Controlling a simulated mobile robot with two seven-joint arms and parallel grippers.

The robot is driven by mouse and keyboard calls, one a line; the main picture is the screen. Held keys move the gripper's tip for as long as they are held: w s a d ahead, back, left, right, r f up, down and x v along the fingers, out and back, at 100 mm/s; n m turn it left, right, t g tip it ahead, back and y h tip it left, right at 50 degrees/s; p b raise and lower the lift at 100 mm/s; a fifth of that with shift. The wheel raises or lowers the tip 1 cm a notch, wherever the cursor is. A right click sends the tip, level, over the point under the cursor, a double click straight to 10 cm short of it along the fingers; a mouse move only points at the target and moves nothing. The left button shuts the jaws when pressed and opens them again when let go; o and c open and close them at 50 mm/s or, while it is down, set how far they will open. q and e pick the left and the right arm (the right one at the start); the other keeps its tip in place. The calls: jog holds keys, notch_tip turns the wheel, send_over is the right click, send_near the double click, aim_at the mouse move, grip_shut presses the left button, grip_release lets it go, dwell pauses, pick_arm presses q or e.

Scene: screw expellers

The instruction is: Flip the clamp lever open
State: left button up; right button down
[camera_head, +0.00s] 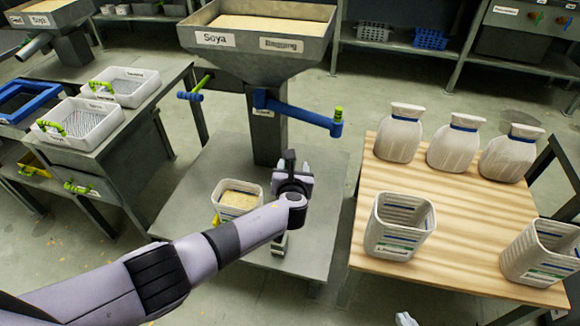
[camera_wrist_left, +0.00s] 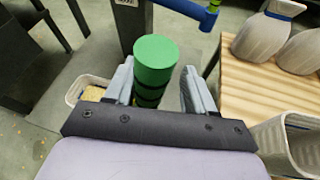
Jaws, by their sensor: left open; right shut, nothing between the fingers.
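In the left wrist view, a green upright cylinder with dark bands (camera_wrist_left: 154,65) stands between the spread fingers of my left gripper (camera_wrist_left: 158,90), with visible gaps at the sides. It looks like a lever grip; the rest of the lever is hidden. In the head view, my left gripper (camera_head: 298,178) is in front of the hopper machine's column, and its wrist hides the cylinder. A blue handle with a green end (camera_head: 310,115) sticks out of the column above it. The tip of my right gripper (camera_head: 405,319) shows at the bottom edge, shut and empty.
A tub with yellow meal (camera_head: 226,211) stands on the grey platform beside my left arm. The wooden table (camera_head: 455,215) at right holds white sacks (camera_head: 398,135) and open white tubs (camera_head: 396,247). White trays (camera_head: 85,118) stand on the left bench.

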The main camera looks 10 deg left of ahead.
pick_arm(q)
jog(key=shift+w+a+r, duration=0.1)
jog(key=shift+a, duration=0.05)
jog(key=shift+s+r+p, duration=0.15)
jog(key=shift+s+p, duration=0.05)
jog(key=shift+p, duration=0.1)
jog(key=p+v, duration=0.3)
jog(key=v, duration=0.3)
jog(key=shift+s, duration=0.35)
dwell(0.4)
